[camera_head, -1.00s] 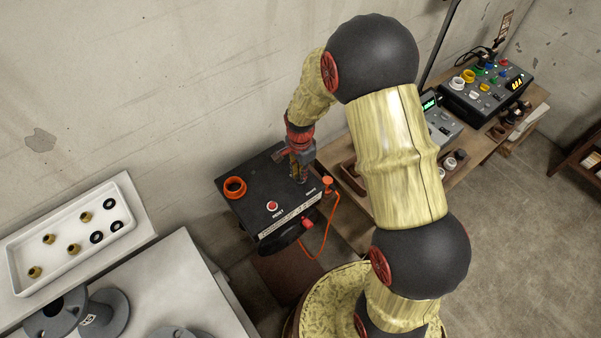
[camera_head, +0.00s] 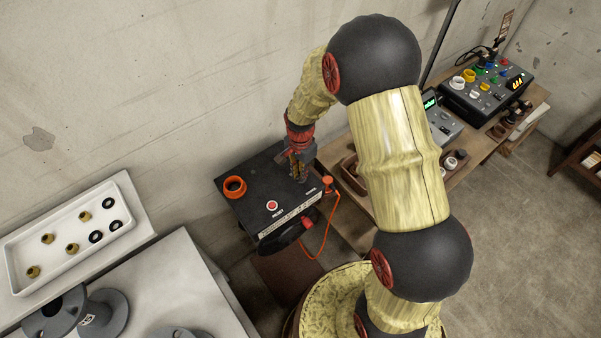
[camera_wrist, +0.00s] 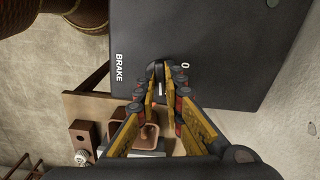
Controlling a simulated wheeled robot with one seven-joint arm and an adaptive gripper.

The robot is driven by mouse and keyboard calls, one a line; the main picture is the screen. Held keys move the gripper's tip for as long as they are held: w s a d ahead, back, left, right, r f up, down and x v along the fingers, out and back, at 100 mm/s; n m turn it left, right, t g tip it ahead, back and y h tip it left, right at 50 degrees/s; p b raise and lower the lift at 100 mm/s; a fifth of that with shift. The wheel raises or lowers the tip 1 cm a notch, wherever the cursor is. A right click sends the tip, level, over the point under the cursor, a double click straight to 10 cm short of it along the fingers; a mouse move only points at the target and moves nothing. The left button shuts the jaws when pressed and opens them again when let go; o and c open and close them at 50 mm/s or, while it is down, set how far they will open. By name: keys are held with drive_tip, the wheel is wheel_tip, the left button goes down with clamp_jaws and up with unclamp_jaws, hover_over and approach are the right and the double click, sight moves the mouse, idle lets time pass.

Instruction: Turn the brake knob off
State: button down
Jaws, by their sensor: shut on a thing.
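The black control box (camera_head: 252,210) stands by the wall with a red button (camera_head: 272,205) and an orange ring (camera_head: 235,187) on its top. My gripper (camera_head: 301,178) points down over the box's right part. In the wrist view the gripper (camera_wrist: 160,72) is shut on the brake knob (camera_wrist: 158,88), of which only a small part shows between the fingertips. The word BRAKE (camera_wrist: 119,68) is printed to the left of the knob and a 0 mark (camera_wrist: 185,66) to its right. The knob's exact angle is hard to tell.
An orange cable (camera_head: 327,229) hangs at the box's front right corner. A white tray (camera_head: 17,277) with brass fittings and black rings lies at left. A wooden bench with a console (camera_head: 487,85) is at right. The wall rises close behind the box.

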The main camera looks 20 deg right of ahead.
drive_tip(key=n+b, duration=0.1)
drive_tip(key=n, duration=0.3)
drive_tip(key=shift+w, duration=0.1)
drive_tip(key=n, duration=0.4)
drive_tip(key=n+b, duration=0.1)
drive_tip(key=n, duration=0.3)
drive_tip(key=shift+n, duration=1.9)
drive_tip(key=c, duration=1.9)
unclamp_jaws()
drive_tip(key=shift+r, duration=0.1)
wheel_tip(320, 180, up, 12)
